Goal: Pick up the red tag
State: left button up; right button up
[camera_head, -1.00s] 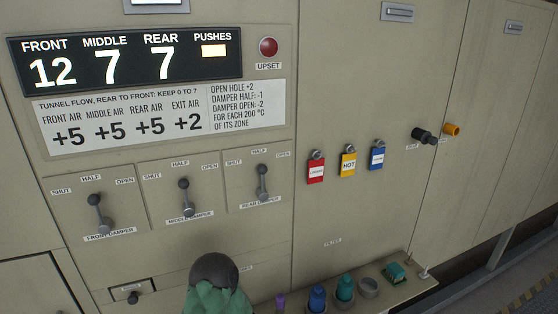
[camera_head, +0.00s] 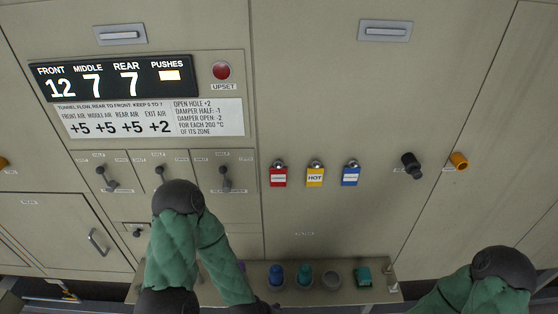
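The red tag (camera_head: 278,176) hangs from a small round peg on the beige furnace panel, right of the damper levers. It is the leftmost in a row of three tags, beside a yellow tag marked HOT (camera_head: 315,176) and a blue tag (camera_head: 350,176). Nothing touches or covers the red tag. My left arm, in a green sleeve, shows at the bottom left of centre, bent, with its far end running out of the bottom edge. My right arm shows only in part at the bottom right. Neither gripper's fingers are in view.
A narrow shelf (camera_head: 346,297) below the tags holds a blue item (camera_head: 276,275), a teal item (camera_head: 305,275), a grey ring (camera_head: 331,280) and a green block (camera_head: 363,276). A black knob (camera_head: 411,165) and an orange knob (camera_head: 459,160) stick out right of the tags.

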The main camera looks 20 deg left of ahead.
pick_arm(q)
jog(key=w+a+r+t+y, duration=0.1)
jog(key=w+r+t, duration=0.3)
jog(key=w+r, duration=0.55)
jog(key=t+y, duration=0.6)
jog(key=t, duration=0.3)
send_near(278, 172)
jog(key=x, duration=0.2)
jog(key=p+x, duration=0.1)
jog(key=x, duration=0.1)
jog(key=shift+a+r, duration=0.1)
jog(key=shift+r, duration=0.15)
jog(key=x, duration=0.2)
jog(key=p+x, duration=0.1)
jog(key=x, duration=0.1)
jog(key=shift+w+f, duration=0.1)
jog(key=shift+f, duration=0.2)
pick_arm(e)
notch_tip(278, 172, up, 3)
jog(key=shift+r, duration=0.1)
